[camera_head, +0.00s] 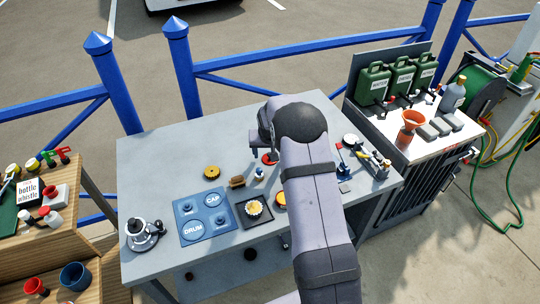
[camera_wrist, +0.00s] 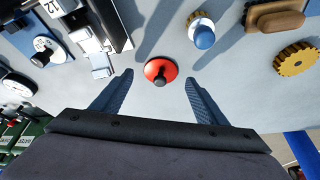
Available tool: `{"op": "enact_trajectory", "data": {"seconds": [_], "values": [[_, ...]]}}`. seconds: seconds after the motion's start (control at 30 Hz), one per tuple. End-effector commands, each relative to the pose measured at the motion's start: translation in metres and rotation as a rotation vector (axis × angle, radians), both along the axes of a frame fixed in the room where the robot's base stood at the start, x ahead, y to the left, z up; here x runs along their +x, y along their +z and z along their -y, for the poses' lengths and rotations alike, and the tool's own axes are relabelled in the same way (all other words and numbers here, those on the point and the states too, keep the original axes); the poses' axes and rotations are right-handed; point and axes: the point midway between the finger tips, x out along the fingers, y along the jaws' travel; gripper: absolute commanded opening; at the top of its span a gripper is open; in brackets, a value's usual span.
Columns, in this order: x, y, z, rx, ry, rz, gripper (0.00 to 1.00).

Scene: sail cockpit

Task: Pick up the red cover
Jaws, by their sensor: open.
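The red cover (camera_wrist: 161,72), a round red disc with a dark knob on top, lies on the grey table. In the wrist view it sits ahead of my gripper (camera_wrist: 158,86), centred between the two blue-grey fingers. The fingers are apart and empty, and neither visibly touches the cover. In the head view the red cover (camera_head: 270,158) shows only in part beside my arm, which hides some of it. My gripper (camera_head: 262,150) hangs over the table there, close to the cover.
A blue-and-white bottle (camera_wrist: 204,36), a brown brush (camera_wrist: 275,17) and a yellow toothed disc (camera_wrist: 297,59) lie right of the cover in the wrist view. Metal parts (camera_wrist: 95,45) stand to its left. A blue board (camera_head: 203,215) and dark tray (camera_head: 254,210) occupy the table's front.

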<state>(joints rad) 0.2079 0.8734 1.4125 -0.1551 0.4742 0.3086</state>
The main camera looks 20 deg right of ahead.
Motion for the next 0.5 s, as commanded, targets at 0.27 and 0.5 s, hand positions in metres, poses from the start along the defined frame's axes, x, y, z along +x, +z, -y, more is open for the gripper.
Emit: {"op": "enact_trajectory", "data": {"seconds": [0.27,0.5], "values": [[0.0047,-0.0128,0.0022,0.0,-0.001,0.001,0.67],[0.0047,-0.013,0.0021,0.0,-0.001,0.001,0.55]]}}
